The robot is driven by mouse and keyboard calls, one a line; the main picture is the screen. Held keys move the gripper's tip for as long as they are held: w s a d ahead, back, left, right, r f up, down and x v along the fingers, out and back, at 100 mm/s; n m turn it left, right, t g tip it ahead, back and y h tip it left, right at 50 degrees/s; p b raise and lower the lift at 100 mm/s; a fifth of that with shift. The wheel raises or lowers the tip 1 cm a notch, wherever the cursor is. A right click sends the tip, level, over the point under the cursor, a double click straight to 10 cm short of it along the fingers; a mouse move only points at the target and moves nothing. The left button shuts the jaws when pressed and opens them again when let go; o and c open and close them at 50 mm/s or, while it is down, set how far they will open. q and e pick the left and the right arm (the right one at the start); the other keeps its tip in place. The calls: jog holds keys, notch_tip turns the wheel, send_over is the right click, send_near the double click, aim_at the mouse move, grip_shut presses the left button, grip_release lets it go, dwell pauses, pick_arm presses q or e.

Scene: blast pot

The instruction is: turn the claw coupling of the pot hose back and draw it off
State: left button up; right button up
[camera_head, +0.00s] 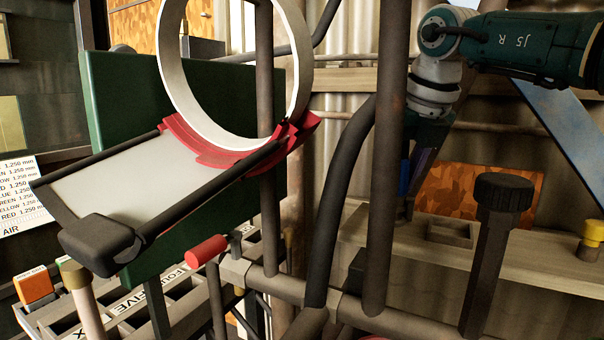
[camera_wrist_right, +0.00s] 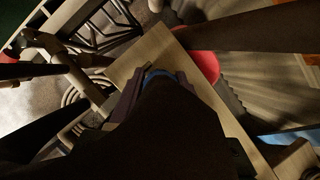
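A thick black hose (camera_head: 339,195) runs down behind the upright pipes in the middle of the head view and bends at its top. I cannot make out a claw coupling on it. My right gripper (camera_head: 406,212) hangs down from the upper right, just behind an upright pipe and low over a wooden ledge. The hose is to its left, apart from it. The right wrist view shows the gripper (camera_wrist_right: 156,80) over a pale board, with a large dark shape covering its middle. Whether its fingers are apart or hold anything is unclear. My left gripper is not in view.
Upright pipes (camera_head: 386,150) stand before the right gripper. A red-handled lever (camera_head: 206,250) sits on the low pipework. A black-knobbed post (camera_head: 503,192) rises at right. A white ring (camera_head: 167,60) on a red saddle and grey tray (camera_head: 120,190) fill the left. The wooden ledge (camera_head: 560,275) has a square recess.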

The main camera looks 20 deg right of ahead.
grip_shut()
jog(key=shift+c, duration=0.5)
grip_release()
jog(key=c, duration=0.3)
jog(key=n+y, duration=0.1)
jog(key=n, duration=0.1)
jog(key=shift+d+n, duration=0.1)
jog(key=shift+n, duration=0.2)
jog(key=n, duration=0.2)
jog(key=n+y, duration=0.1)
jog(key=n, duration=0.1)
jog(key=shift+r+g+y, duration=0.1)
jog(key=shift+g+y, duration=0.2)
jog(key=o, duration=0.6)
